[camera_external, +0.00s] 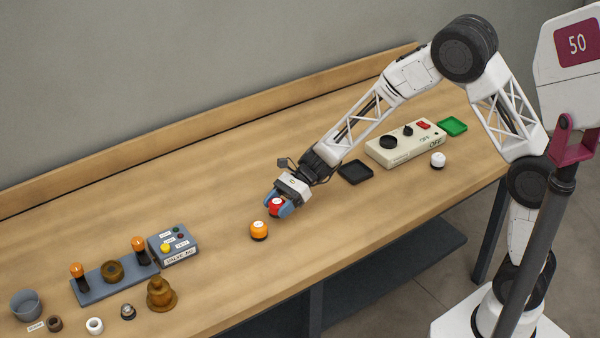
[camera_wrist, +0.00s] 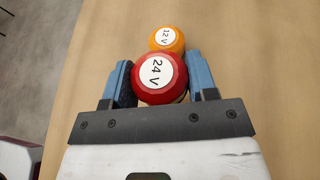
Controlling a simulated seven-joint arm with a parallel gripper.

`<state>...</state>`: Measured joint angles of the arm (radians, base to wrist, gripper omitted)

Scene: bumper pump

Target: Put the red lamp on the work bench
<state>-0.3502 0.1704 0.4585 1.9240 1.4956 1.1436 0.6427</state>
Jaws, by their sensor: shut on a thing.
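The red lamp (camera_external: 277,206) has a white label on top. In the wrist view the red lamp (camera_wrist: 158,75) reads "24 V" and sits between the two blue fingers. My gripper (camera_external: 281,204) is shut on it, over the middle of the wooden work bench (camera_external: 340,225). I cannot tell whether the lamp touches the bench top. An orange lamp (camera_external: 259,230) stands on the bench just in front of my gripper. The orange lamp (camera_wrist: 166,40) reads "12 V" in the wrist view, just beyond the red one. The red lamp's underside is hidden.
A black tray (camera_external: 355,172), a beige control box (camera_external: 405,143), a green tray (camera_external: 453,127) and a white lamp (camera_external: 438,160) are at the right. A valve box (camera_external: 174,245), a blue-grey plate (camera_external: 92,292) and several small parts stand at the left. Bench around the orange lamp is clear.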

